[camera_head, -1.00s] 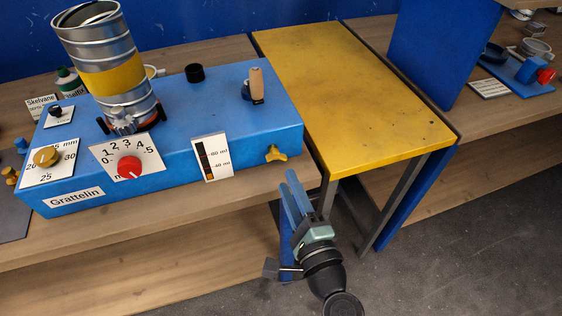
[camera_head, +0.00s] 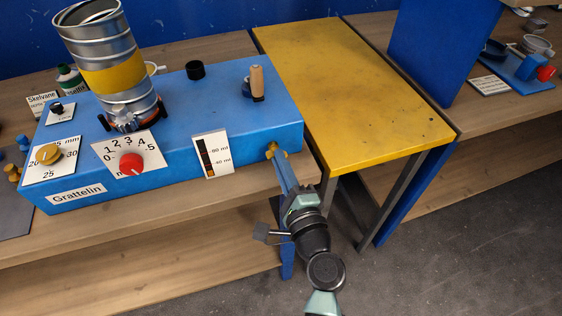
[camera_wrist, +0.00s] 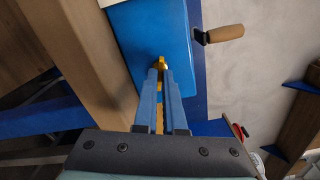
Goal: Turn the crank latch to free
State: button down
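The blue Grattelin box (camera_head: 225,110) stands on the wooden bench. A small yellow wing-shaped latch (camera_head: 271,148) sits low on its front face, near the right end. My gripper (camera_head: 280,163) reaches up to this latch from below. In the wrist view the latch (camera_wrist: 161,61) shows just beyond and between the fingertips (camera_wrist: 160,72). A gap runs between the two blue fingers; I cannot tell whether they touch the latch. A crank with a wooden handle (camera_head: 257,83) stands upright on the box top and also shows in the wrist view (camera_wrist: 225,33).
A yellow table (camera_head: 350,90) stands close to the right of the box. A metal duct (camera_head: 105,65), a red dial (camera_head: 131,163) and a yellow dial (camera_head: 48,154) are on the box's left side. The bench edge (camera_head: 230,195) lies below the box front.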

jog(key=shift+f+n+b, duration=0.25)
jog(key=shift+n+b, duration=0.35)
jog(key=shift+b, duration=0.25)
jog(key=shift+r+n+b, duration=0.2)
jog(key=shift+n+b, duration=0.3)
jog(key=shift+n, duration=0.3)
jog(key=c, duration=1)
grip_release()
jog(key=shift+s, duration=0.15)
